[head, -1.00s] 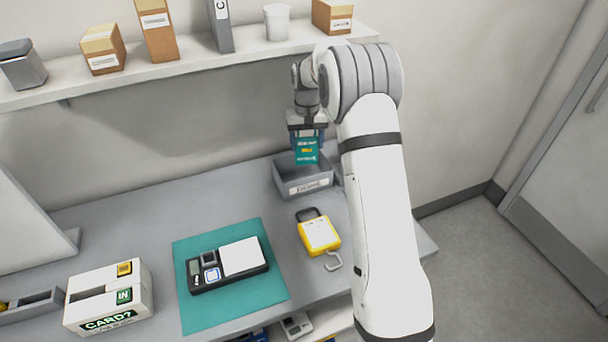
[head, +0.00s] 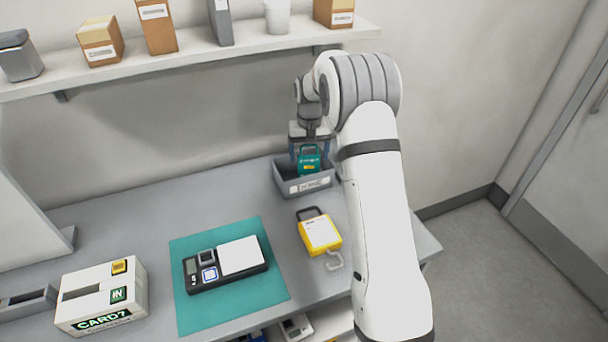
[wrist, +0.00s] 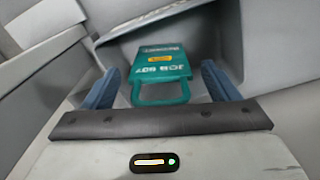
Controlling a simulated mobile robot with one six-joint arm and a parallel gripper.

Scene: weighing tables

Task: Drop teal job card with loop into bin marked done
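The teal job card (head: 308,163) with its loop at the top is at the grey bin (head: 304,186), inside its outline. The label on the bin's front is too small to read surely. In the wrist view the card (wrist: 160,63) lies between the bin walls, its loop toward me. My gripper (head: 309,148) is over the bin, fingers spread. In the wrist view the blue fingers (wrist: 162,85) stand apart on either side of the card, with gaps between. I cannot tell whether the card rests on the bin's floor.
A yellow tag-like case (head: 320,235) lies in front of the bin. A black scale (head: 205,273) sits on a teal mat (head: 190,318). A white box marked CARD? (head: 82,304) stands at left. A shelf (head: 180,66) with boxes runs above.

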